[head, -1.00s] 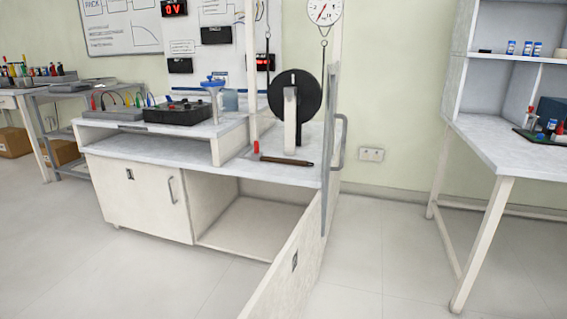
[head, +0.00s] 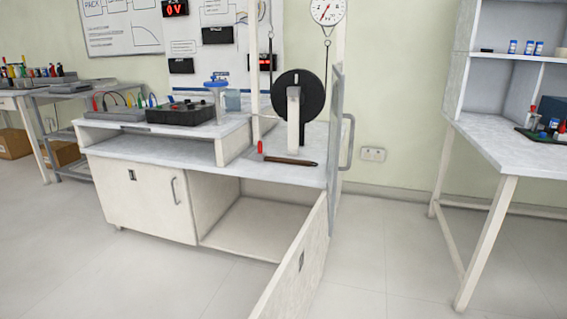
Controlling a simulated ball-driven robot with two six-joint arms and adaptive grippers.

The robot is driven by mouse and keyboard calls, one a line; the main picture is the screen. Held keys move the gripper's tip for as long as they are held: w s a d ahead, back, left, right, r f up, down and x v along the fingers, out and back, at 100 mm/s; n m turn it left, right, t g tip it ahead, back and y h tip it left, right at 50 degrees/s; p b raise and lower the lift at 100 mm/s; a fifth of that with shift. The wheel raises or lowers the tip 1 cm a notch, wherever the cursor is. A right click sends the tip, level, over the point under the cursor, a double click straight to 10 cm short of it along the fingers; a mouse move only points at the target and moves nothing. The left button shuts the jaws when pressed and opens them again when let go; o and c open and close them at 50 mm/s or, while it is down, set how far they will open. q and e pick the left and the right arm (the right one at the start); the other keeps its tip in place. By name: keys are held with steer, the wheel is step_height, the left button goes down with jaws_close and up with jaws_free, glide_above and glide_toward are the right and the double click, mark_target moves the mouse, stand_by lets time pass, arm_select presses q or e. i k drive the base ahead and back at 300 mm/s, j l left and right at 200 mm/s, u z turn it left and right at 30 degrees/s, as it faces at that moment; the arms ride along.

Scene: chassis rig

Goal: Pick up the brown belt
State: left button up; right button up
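A thin dark brown strip-like thing (head: 291,161) lies flat on the right part of the bench top, at the foot of the black wheel. It is too small to tell whether it is the brown belt. No other brown belt shows. A small red upright piece (head: 260,147) stands by its left end. The black wheel (head: 311,93) is held on a white upright post (head: 293,115). Neither of my grippers is in view.
The white bench (head: 150,148) has an open lower compartment (head: 250,228), with its door (head: 295,265) swung out toward me. A black box (head: 180,114) sits on the raised shelf. A white side table (head: 510,147) stands right. Floor is clear between.

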mark_target(278, 159)
steer(key=i+j, duration=0.15)
steer(key=j, duration=0.35)
steer(key=i+j+z, duration=0.1)
steer(key=j, duration=0.4)
steer(key=i+j, duration=0.15)
steer(key=j, duration=0.35)
steer(key=i+j+z, duration=0.15)
steer(key=j, duration=0.4)
